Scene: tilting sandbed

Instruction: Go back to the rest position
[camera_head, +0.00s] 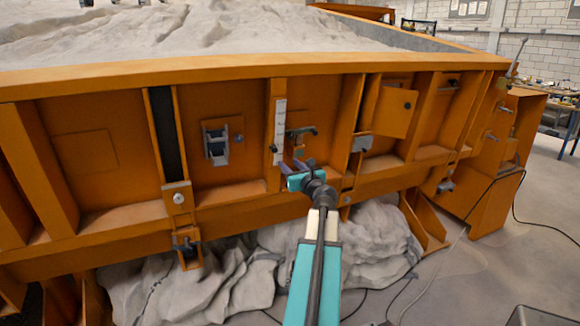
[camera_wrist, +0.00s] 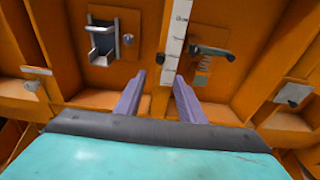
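My gripper (camera_head: 292,166) is in front of the orange side wall of the sandbed (camera_head: 225,95), just below a white measuring scale. In the wrist view my gripper (camera_wrist: 156,85) shows two purple fingers spread apart with nothing between them. The white scale (camera_wrist: 175,40) stands behind and between the fingertips. A dark lever handle (camera_head: 301,132) is on the wall just right of the scale; it also shows in the wrist view (camera_wrist: 210,51). A grey metal bracket (camera_head: 216,143) is on the wall to the left. I cannot tell whether the fingertips touch the wall.
Grey covered lumps (camera_head: 345,240) lie under the sandbed. An orange flap (camera_head: 397,110) and a small grey block (camera_head: 362,143) stick out to the right of the lever. Cables run over the floor (camera_head: 470,265) at the right, which is mostly clear. A workbench (camera_head: 560,100) stands far right.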

